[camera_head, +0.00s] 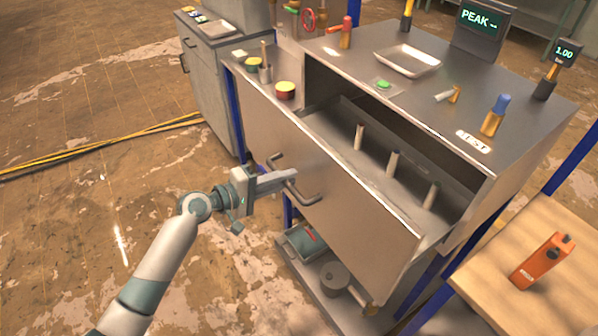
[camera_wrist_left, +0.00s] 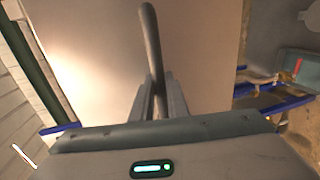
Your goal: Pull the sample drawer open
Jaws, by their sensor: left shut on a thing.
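The sample drawer (camera_head: 345,220) is pulled well out of the metal bench in the head view, with its wide front panel toward me. Several upright pegs (camera_head: 393,162) stand inside it. A grey bar handle (camera_head: 308,197) is fixed on the front panel; it also shows in the left wrist view (camera_wrist_left: 150,45). My left gripper (camera_head: 291,178) is shut on the handle, its two fingers on either side of the bar in the left wrist view (camera_wrist_left: 158,100). My right gripper is not in view.
The bench top (camera_head: 350,65) holds a metal tray (camera_head: 407,61), a green button and several small tools. A lower shelf holds a round weight (camera_head: 334,278). A wooden table (camera_head: 510,265) with an orange device (camera_head: 543,261) stands at right. Open floor lies at left, with a yellow cable (camera_head: 110,140).

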